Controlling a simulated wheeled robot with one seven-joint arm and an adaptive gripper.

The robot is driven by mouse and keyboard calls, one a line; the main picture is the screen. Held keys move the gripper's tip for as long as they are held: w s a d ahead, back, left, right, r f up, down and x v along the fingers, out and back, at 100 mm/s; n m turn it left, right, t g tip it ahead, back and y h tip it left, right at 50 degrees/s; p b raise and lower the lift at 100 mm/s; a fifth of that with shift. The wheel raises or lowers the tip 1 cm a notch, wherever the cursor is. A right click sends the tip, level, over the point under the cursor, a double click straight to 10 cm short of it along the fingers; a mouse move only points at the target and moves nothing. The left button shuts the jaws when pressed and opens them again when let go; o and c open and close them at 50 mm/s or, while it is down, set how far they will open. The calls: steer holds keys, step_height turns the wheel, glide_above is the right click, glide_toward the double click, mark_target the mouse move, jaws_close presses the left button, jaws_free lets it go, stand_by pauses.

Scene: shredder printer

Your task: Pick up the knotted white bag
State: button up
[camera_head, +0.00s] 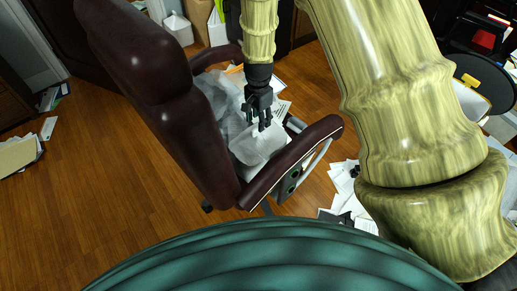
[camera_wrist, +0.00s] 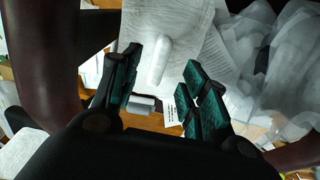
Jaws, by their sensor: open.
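My gripper (camera_head: 262,122) is open and points down over the seat of a dark red office chair. Below it lies a pale, finely wrinkled white thing (camera_head: 256,146), which looks like the knotted white bag. In the wrist view this bag (camera_wrist: 192,58) lies beyond the fingers. A narrow, rounded white piece, perhaps its knot (camera_wrist: 158,62), rises in the gap between the two teal-padded fingers of my gripper (camera_wrist: 160,82). I cannot tell whether either finger touches it. The bag's underside is hidden.
The chair's armrest (camera_head: 305,155) stands close to the right of the bag, and its tall backrest (camera_head: 165,90) to the left. A crumpled, translucent grey-white heap (camera_wrist: 285,75) lies beside the bag. Loose papers (camera_head: 345,190) lie on the floor.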

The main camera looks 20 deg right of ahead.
mark_target(259, 145)
steer(key=shift+d+f+p, duration=0.1)
steer(key=shift+f+p, duration=0.25)
steer(key=shift+f, duration=2.1)
jaws_close()
